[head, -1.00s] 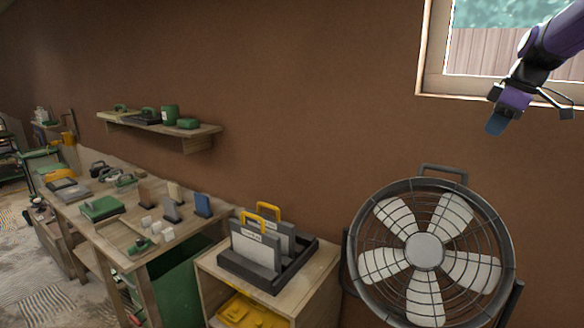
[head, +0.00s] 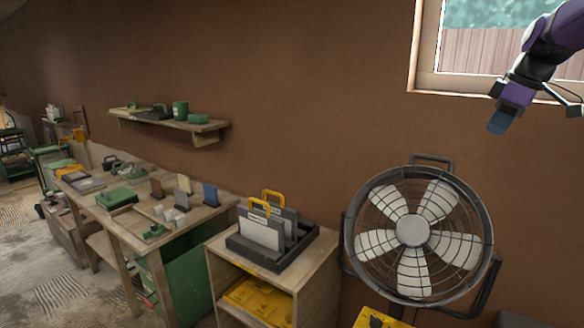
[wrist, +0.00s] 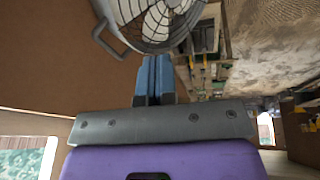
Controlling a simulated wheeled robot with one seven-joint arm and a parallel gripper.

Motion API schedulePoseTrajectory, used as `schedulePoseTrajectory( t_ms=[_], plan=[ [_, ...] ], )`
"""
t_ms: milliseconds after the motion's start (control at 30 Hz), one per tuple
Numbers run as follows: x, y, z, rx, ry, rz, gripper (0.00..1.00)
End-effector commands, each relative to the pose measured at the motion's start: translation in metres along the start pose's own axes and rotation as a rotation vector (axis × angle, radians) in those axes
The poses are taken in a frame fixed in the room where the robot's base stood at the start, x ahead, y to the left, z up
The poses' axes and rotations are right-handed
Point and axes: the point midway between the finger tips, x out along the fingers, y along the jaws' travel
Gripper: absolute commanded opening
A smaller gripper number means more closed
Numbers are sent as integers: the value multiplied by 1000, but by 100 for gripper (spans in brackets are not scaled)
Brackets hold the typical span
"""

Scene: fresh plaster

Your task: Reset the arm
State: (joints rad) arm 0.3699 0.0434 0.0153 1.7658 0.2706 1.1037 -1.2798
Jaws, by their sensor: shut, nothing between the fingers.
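My gripper (head: 499,127) is at the upper right of the head view, raised in front of the wall just below the window. Its blue fingers point down and to the left. In the wrist view my gripper (wrist: 154,76) shows its two blue fingers side by side, closed together with nothing between them. It touches nothing in either view.
A large fan (head: 412,232) stands below my gripper. Left of it, a wooden cabinet (head: 318,262) bears a dark tray with yellow-handled items. A workbench (head: 128,222) with blocks and tools and a wall shelf (head: 205,127) lie further left. The window (head: 490,45) is behind my arm.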

Motion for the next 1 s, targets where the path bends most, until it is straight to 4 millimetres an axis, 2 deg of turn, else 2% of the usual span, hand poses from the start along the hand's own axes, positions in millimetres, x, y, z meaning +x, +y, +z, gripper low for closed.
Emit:
schedulePoseTrajectory(
  t_ms=[267, 467, 667, 800, 1000],
  plan=[
    [-15, -55, -1, 110, -12, 29, 0],
    [-27, -122, 8, 254, -17, 69, 0],
    [-30, -195, 30, 424, -3, 116, 0],
    [-26, -241, 53, 543, 17, 146, 0],
    [-13, -293, 86, 694, 56, 179, 0]
  ],
)
